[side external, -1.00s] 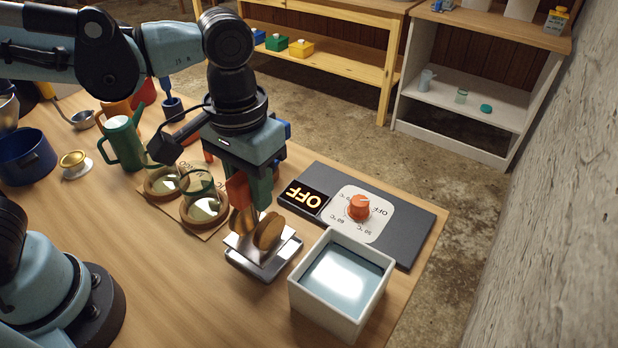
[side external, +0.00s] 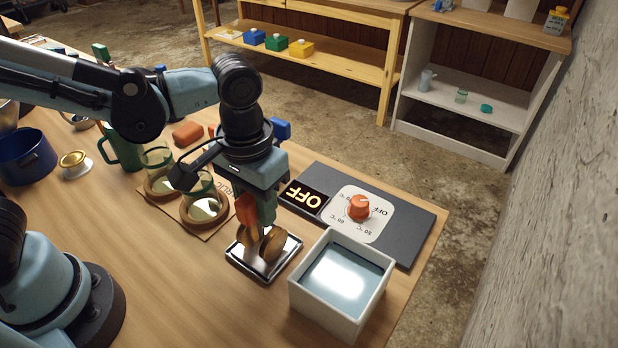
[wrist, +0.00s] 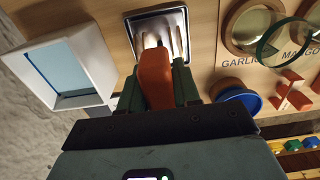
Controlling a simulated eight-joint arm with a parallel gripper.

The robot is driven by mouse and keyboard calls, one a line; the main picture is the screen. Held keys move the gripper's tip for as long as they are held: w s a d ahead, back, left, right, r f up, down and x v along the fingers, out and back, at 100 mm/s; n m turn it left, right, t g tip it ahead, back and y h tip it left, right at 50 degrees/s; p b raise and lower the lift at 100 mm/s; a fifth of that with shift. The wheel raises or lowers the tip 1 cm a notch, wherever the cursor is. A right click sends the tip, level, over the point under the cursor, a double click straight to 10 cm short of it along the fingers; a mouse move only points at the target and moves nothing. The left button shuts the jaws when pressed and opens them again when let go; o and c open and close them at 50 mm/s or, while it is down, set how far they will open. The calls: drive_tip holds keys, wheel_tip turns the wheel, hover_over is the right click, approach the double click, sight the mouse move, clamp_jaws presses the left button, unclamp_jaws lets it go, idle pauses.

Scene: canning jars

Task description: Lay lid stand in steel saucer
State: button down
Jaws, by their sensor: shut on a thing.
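My gripper (side external: 258,213) points down over the steel saucer (side external: 240,268) and is shut on the lid stand. The stand carries upright round brown lids (side external: 272,243) just below my fingertips. The stand is low within the saucer's outline; I cannot tell whether it touches the saucer floor. In the wrist view, an orange part (wrist: 156,75) sits between the fingers of my gripper (wrist: 158,88). Beyond it, upright pale edges show inside the shiny saucer's rim (wrist: 131,32). My fingers hide much of the stand.
A white square basin (side external: 337,295) stands close to the right of the saucer. A dark panel with an orange knob (side external: 359,207) and an OFF display (side external: 304,198) lies behind. Glass jars (side external: 203,198) stand on a lettered board to the left. The table in front is clear.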

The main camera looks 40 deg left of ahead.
drive_tip(key=c, duration=0.8)
unclamp_jaws()
wheel_tip(320, 180, up, 12)
drive_tip(key=shift+a+r, duration=0.1)
drive_tip(key=a+f+t, duration=0.3)
drive_tip(key=a, duration=0.4)
drive_tip(key=w+a+f+t, duration=0.1)
drive_tip(key=a+f+t, duration=0.3)
drive_tip(key=a, duration=0.4)
drive_tip(key=shift+w+a+f, duration=0.15)
drive_tip(key=shift+w+f, duration=0.1)
